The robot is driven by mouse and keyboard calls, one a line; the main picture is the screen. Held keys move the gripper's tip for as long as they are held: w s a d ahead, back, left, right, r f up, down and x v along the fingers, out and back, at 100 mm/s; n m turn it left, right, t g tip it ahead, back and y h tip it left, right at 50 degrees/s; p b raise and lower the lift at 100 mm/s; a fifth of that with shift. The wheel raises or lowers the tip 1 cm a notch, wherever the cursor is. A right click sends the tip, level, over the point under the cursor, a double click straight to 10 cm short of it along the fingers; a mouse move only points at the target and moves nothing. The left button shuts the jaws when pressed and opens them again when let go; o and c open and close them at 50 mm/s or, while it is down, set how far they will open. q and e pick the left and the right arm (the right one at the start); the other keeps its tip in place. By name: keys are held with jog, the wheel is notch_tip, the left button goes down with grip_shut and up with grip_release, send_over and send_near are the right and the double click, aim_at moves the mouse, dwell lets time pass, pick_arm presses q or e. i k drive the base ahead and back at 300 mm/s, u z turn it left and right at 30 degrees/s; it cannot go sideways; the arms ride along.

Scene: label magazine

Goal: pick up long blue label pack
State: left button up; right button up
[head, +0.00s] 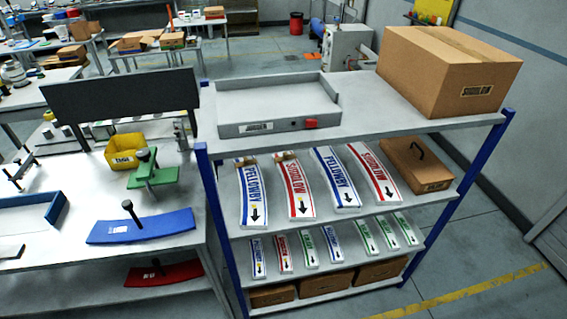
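Two long blue-printed label packs lie on the middle shelf of the rack in the head view. One blue pack (253,196) is at the far left of the row, and the other blue pack (336,180) is third from the left. Both are white with blue lettering and a black arrow at the front end. A long red pack (294,190) lies between them, and another red pack (374,174) lies at the right. Small brown patches show at the back ends of the two leftmost packs. Neither of my grippers is in view.
Short blue, red and green packs (308,248) lie on the shelf below. The rack's top (360,125) carries a grey tray (272,104) and a large cardboard box (447,72). A brown case (418,165) stands right of the long packs. A workbench (85,205) stands left.

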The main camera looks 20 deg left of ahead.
aim_at(345, 200)
jog(key=z, duration=0.35)
jog(key=k, duration=0.6)
jog(key=z, duration=0.95)
jog(key=i, duration=1.45)
